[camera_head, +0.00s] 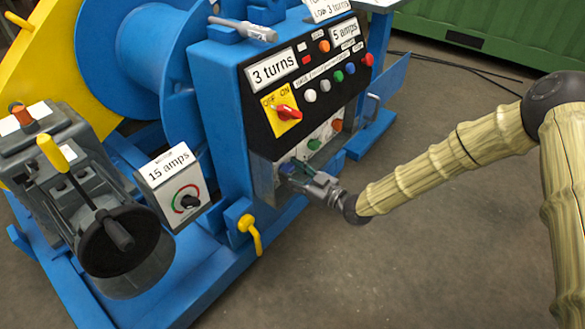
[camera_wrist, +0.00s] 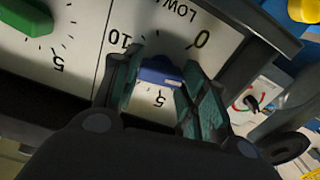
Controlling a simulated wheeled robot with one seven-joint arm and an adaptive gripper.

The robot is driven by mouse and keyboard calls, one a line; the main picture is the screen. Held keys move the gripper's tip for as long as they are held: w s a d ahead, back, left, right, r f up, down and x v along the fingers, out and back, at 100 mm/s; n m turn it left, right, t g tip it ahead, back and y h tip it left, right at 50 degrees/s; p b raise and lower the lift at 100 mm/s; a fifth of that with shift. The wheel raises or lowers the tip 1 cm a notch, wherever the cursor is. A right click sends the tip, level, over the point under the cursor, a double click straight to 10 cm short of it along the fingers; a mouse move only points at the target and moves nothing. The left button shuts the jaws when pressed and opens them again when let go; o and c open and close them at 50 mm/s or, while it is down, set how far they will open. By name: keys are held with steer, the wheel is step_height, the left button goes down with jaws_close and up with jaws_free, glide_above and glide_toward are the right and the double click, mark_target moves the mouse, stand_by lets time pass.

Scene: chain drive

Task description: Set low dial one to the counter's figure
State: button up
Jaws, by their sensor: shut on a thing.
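A blue dial knob (camera_wrist: 160,74) sits on a white plate with upside-down figures 0, 5 and 10 and lettering starting "LOW" (camera_wrist: 180,12). My gripper (camera_wrist: 165,82) is shut on this knob, one finger on each side of it. In the head view my gripper (camera_head: 305,180) reaches the left end of the low row of dials, and the blue knob (camera_head: 287,168) is mostly hidden by it. I cannot tell which figure the knob points to.
A green knob (camera_head: 314,144) and an orange knob (camera_head: 337,125) are further along the low row. Above are a red switch (camera_head: 284,110) and several coloured buttons. A "15 amps" meter box (camera_head: 175,185) and a yellow handle (camera_head: 250,232) stand nearby.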

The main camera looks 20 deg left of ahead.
steer(key=shift+m+p, duration=0.85)
steer(key=shift+m, duration=1.45)
steer(key=o, duration=1)
steer(key=shift+o, duration=0.2)
steer(key=shift+d, duration=0.1)
steer(key=v, duration=1.2)
